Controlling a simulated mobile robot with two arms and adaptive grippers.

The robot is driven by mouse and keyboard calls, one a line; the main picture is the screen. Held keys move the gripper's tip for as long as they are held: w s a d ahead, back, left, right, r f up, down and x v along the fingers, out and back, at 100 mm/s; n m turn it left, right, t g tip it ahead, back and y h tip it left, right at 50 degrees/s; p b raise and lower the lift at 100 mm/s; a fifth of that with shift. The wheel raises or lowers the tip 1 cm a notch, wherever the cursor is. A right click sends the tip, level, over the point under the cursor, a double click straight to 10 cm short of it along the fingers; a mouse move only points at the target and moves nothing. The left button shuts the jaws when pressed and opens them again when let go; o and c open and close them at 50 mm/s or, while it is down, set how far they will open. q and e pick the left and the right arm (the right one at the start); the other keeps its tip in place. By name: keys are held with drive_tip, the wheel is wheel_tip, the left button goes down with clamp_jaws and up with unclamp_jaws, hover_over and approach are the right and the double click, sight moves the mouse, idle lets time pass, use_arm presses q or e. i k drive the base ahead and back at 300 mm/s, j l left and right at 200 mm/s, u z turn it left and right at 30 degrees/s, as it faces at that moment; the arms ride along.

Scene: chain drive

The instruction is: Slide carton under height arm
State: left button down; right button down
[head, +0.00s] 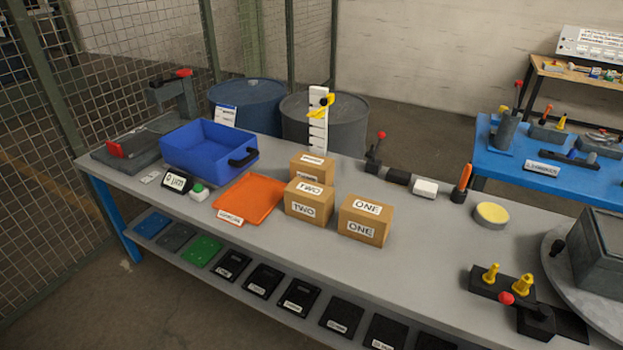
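A white scaled post with a yellow height arm (320,107) stands at the back edge of the grey bench in the head view. A cardboard carton (309,172) with a small unreadable label sits close in front of the post. I cannot tell whether it lies beneath the yellow arm. A carton marked TWO (308,214) sits in front of it. A carton marked ONE (361,233) sits to the right of that, with a narrow gap between. The post's foot is hidden behind the rear carton. Neither of my grippers shows.
An orange mat (252,199) and a blue bin (208,148) lie left of the cartons on the bench (430,255). A black clamp with a red knob (376,152) and a white block (425,188) stand right of the post.

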sight(317, 169)
drive_tip(key=i+j+z, duration=0.25)
drive_tip(key=z, duration=0.2)
drive_tip(key=i+j+z, duration=0.15)
drive_tip(key=z, duration=0.3)
drive_tip(key=i+j+z, duration=0.1)
drive_tip(key=j+z, duration=0.35)
